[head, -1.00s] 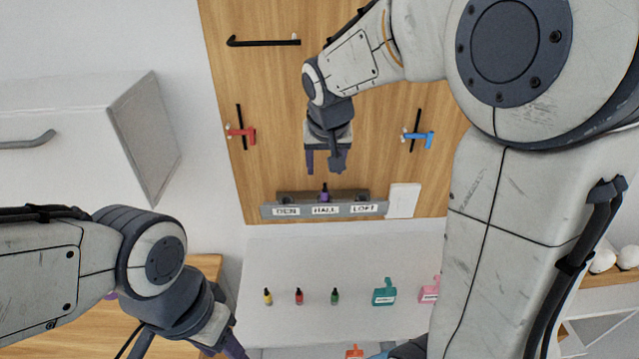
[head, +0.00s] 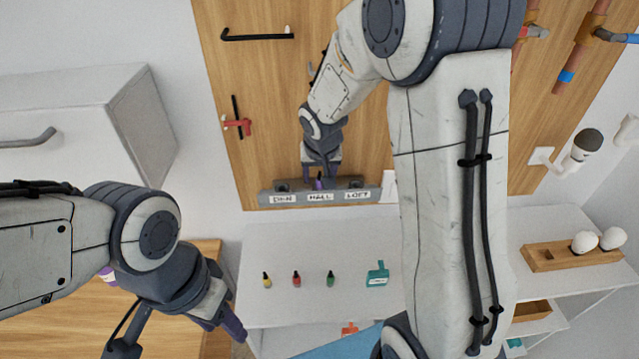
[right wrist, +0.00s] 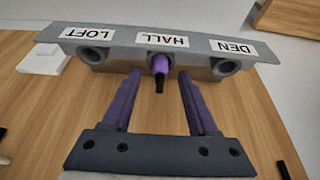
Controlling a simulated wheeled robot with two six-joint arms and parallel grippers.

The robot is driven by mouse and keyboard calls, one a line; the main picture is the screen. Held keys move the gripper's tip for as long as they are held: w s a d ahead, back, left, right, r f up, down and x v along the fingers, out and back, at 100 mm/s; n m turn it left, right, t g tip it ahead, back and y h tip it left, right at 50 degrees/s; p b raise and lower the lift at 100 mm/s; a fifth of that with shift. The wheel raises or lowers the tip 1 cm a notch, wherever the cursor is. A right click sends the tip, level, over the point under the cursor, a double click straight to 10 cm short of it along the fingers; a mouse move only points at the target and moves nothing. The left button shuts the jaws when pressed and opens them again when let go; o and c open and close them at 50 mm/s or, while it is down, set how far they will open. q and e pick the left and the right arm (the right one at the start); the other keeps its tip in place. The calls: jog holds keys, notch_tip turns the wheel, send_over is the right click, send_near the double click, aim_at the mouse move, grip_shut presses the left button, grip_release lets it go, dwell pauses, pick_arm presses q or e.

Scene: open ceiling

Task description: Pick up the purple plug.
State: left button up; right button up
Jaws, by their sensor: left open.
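The purple plug (head: 319,183) with a black tip sits in the middle socket, marked HALL, of the grey socket strip (head: 264,198) on the wooden board. In the right wrist view the purple plug (right wrist: 159,66) points out towards my gripper. My right gripper (head: 321,174) is open, and it also shows in the right wrist view (right wrist: 160,75). Its two purple fingers are either side of the plug's line, with the plug centred just beyond or at the fingertips; contact is not visible. My left gripper (head: 238,332) is open and low at the left, away from the strip.
The DEN and LOFT sockets (right wrist: 226,66) look empty. Yellow (head: 267,280), red (head: 296,279) and green (head: 330,279) plugs stand on the white surface below, with a teal object (head: 377,274). A white cabinet (head: 70,110) juts out at the left.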

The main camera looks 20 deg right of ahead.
grip_shut()
jog(key=shift+r, duration=0.1)
jog(key=shift+r, duration=0.45)
jog(key=s+d+r+b, duration=0.5)
jog(key=s+d+r, duration=0.2)
jog(key=d+r, duration=0.2)
jog(key=shift+d+r, duration=0.15)
jog(key=shift+r, duration=0.35)
